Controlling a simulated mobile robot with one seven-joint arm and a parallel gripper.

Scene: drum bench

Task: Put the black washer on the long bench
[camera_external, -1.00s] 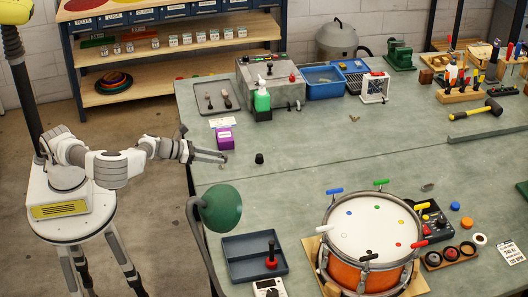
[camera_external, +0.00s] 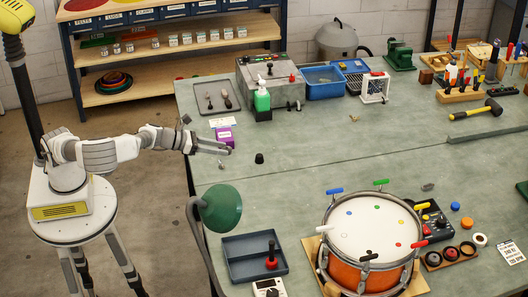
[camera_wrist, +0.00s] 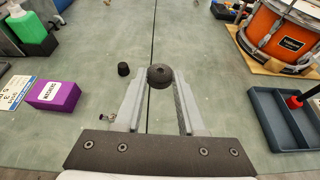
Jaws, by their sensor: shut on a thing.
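The black washer (camera_wrist: 160,76), a thick round dark piece with a small mark in its middle, is between my fingertips in the wrist view. My gripper (camera_wrist: 161,84) is shut on it. In the external view my gripper (camera_external: 230,150) is over the left edge area of the long grey-green bench (camera_external: 300,145), apparently above the surface. The washer is too small to make out there. The bench top also fills most of the wrist view (camera_wrist: 210,60).
A black tapered stopper (camera_external: 259,158) stands just right of my gripper. A purple washers box (camera_external: 225,141) and a small metal piece (camera_external: 221,164) are close by. A drum (camera_external: 370,235), a blue-grey tray (camera_external: 250,262) and a green lamp (camera_external: 220,208) are in front. The bench middle is clear.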

